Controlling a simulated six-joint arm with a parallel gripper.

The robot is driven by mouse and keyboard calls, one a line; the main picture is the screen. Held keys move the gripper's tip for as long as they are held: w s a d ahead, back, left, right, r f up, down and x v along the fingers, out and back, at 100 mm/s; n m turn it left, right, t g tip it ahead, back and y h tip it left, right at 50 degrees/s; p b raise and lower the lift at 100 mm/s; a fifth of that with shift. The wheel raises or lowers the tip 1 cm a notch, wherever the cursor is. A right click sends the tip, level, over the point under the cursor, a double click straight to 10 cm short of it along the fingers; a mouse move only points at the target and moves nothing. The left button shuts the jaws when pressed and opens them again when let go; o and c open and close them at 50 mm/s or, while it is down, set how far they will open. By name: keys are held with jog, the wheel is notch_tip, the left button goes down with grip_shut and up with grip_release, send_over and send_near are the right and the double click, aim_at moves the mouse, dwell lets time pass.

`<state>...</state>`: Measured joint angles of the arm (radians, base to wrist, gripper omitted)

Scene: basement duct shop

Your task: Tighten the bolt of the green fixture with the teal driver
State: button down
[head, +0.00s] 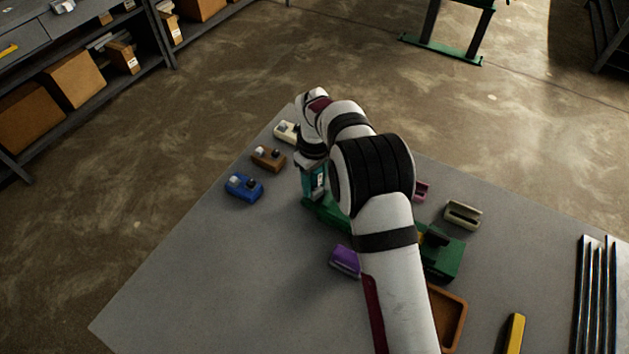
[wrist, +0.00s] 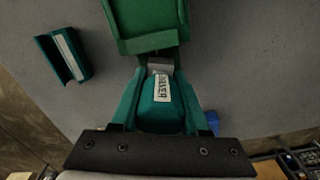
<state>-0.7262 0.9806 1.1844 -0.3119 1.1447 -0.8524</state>
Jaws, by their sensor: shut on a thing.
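My gripper (head: 311,168) is shut on the teal driver (head: 319,182) and holds it at the left end of the green fixture (head: 447,259). In the wrist view the driver (wrist: 161,112) lies between the fingers, with a pale label facing the camera. A short grey metal part (wrist: 160,66) shows between the driver and the green fixture (wrist: 150,42). The bolt cannot be made out, and I cannot tell whether the driver touches it. My arm hides the middle of the fixture in the head view.
Blue (head: 243,187), brown (head: 268,158) and white (head: 287,131) blocks stand left of my gripper. A purple holder (head: 345,261), a beige holder (head: 463,214), an orange-brown tray (head: 461,318), a yellow bar (head: 515,333) and metal rods (head: 596,290) also occupy the table. Its front left is clear.

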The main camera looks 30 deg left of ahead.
jog(key=m, duration=0.3)
jog(key=shift+m, duration=0.3)
jog(key=m, duration=1.2)
jog(key=shift+n, duration=0.5)
jog(key=shift+r, duration=2.55)
